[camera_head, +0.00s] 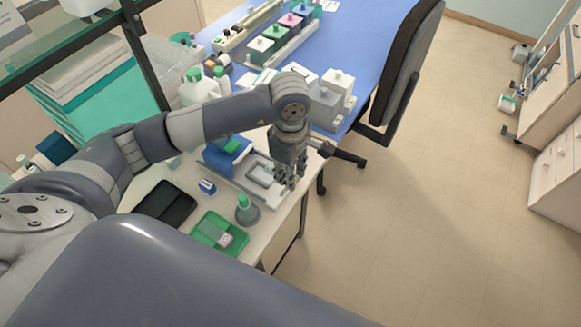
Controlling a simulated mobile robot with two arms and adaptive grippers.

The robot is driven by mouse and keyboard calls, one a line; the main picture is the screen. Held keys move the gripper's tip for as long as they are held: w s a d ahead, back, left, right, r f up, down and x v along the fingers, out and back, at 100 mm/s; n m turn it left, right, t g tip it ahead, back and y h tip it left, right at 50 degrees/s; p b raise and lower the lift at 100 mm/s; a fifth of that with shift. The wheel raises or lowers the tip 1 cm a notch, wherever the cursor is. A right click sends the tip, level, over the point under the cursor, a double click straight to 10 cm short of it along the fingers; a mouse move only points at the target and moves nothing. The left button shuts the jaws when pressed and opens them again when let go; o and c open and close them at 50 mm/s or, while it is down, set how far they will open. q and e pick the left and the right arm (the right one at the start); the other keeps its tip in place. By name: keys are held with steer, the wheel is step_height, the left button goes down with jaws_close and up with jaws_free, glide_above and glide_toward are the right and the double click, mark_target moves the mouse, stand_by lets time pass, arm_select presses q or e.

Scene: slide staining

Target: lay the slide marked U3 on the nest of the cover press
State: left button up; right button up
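My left gripper (286,179) points down over the right end of a white device with a rectangular frame (258,176), which looks like the cover press with its nest. Its fingers are small and dark here, so I cannot tell whether they are open or shut, or hold a slide. No slide with a readable U3 mark shows. A small pale piece with a reddish mark (225,240) lies in a green tray (205,229) at the table's front; I cannot read it. My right gripper is out of view.
A grey-green bottle (246,210) stands beside the green tray. A black flat tray (165,204) and a small blue block (207,187) lie to the left. Staining jars with coloured lids (275,32) stand farther back. A chair (405,65) is at the right.

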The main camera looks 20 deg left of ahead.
arm_select(q)
steer(key=shift+f+b, duration=0.3)
steer(key=shift+f, duration=0.5)
steer(key=shift+f+b, duration=0.35)
steer(key=shift+f, duration=0.35)
steer(key=shift+a, duration=0.3)
steer(key=shift+w+a+f, duration=0.1)
steer(key=shift+a+f, duration=0.15)
steer(key=shift+a, duration=0.4)
steer(key=shift+w+a+f, duration=0.1)
steer(key=shift+a+f, duration=0.1)
steer(key=shift+a, duration=0.45)
steer(key=shift+a+f+b, duration=0.3)
steer(key=shift+a+b, duration=0.05)
steer(key=shift+a, duration=0.05)
steer(key=shift+w+a, duration=0.15)
steer(key=shift+a, duration=0.1)
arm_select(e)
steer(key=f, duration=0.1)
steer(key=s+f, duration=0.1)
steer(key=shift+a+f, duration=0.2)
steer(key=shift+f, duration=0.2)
arm_select(q)
steer(key=shift+f+b, duration=0.2)
steer(key=shift+b, duration=0.25)
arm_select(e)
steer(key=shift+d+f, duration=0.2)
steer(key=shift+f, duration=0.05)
